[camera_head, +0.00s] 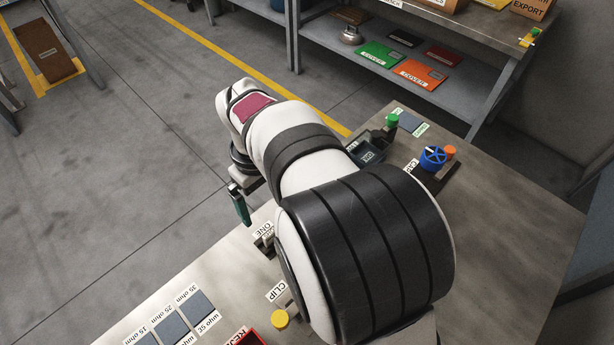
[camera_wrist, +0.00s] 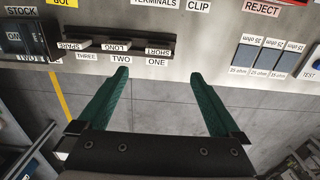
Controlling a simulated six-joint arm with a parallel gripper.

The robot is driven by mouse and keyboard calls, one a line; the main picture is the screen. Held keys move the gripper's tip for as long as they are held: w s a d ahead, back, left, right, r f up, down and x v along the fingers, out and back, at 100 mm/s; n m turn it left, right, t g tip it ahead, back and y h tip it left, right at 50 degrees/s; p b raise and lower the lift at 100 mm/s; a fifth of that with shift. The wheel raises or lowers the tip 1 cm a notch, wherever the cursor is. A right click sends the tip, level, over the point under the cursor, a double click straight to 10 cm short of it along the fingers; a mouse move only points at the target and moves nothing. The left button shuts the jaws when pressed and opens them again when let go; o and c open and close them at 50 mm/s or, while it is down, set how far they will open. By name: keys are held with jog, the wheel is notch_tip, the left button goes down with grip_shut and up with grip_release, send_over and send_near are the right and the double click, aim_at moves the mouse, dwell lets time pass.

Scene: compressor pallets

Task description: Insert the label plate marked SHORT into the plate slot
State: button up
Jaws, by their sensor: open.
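My gripper (camera_wrist: 158,76) is open and empty, its two green fingers apart in the wrist view. They point toward the bench edge, with floor showing between them. In the head view one green finger (camera_head: 241,207) shows left of the bench edge. In the wrist view the plate marked SHORT (camera_wrist: 159,51) sits in a dark rack above the tag ONE, ahead of the gap between my fingers and apart from them. Plates marked LONG (camera_wrist: 117,46) and SPARE (camera_wrist: 74,46) sit beside it. I cannot make out the plate slot; my arm hides much of the bench.
In the wrist view a STOCK holder (camera_wrist: 25,38) stands left of the rack. Flat ohm-marked pads (camera_wrist: 265,56) lie to the right, near a REJECT label (camera_wrist: 262,9).

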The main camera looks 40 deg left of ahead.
jog(key=f, duration=1.4)
jog(key=shift+w+a, duration=0.1)
jog(key=shift+w, duration=0.1)
jog(key=shift+r, duration=0.1)
jog(key=c, duration=1.4)
jog(key=shift+r, duration=1.95)
jog(key=w+d+r, duration=0.6)
jog(key=d+r, duration=0.1)
jog(key=d, duration=0.1)
jog(key=w+d, duration=0.2)
jog(key=d, duration=0.2)
jog(key=w+d+f, duration=0.1)
jog(key=w+d, duration=0.1)
jog(key=d, duration=0.2)
jog(key=w+d, duration=0.3)
jog(key=d, duration=0.1)
jog(key=shift+d+f, duration=0.25)
jog(key=shift+d, duration=0.05)
